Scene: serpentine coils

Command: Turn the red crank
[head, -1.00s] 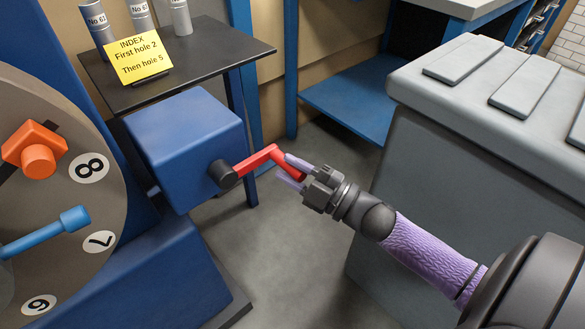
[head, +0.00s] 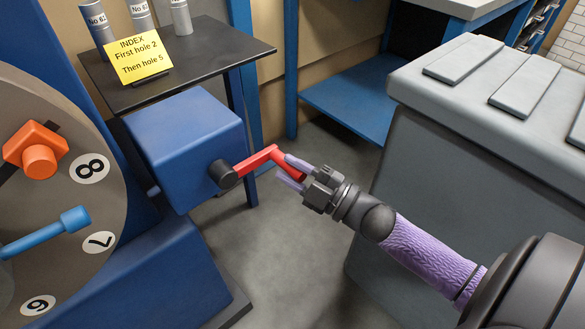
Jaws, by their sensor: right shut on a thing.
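The red crank (head: 257,160) sticks out to the right from a black hub (head: 223,174) on the side of a blue box (head: 187,145). Its arm rises a little from the hub, then bends down to the right toward its handle end. My right gripper (head: 293,173) comes in from the lower right, with its purple fingers on either side of the handle end, shut on it. The fingers and gripper body hide part of the handle. My left gripper is not in the view.
A grey dial (head: 100,270) with numbers, an orange knob (head: 38,152) and a blue lever (head: 50,232) stands at left. A yellow sign (head: 139,58) reads "First hole 2, Then hole 5" on a black shelf (head: 205,62). A grey cabinet (head: 450,160) stands close to my right arm.

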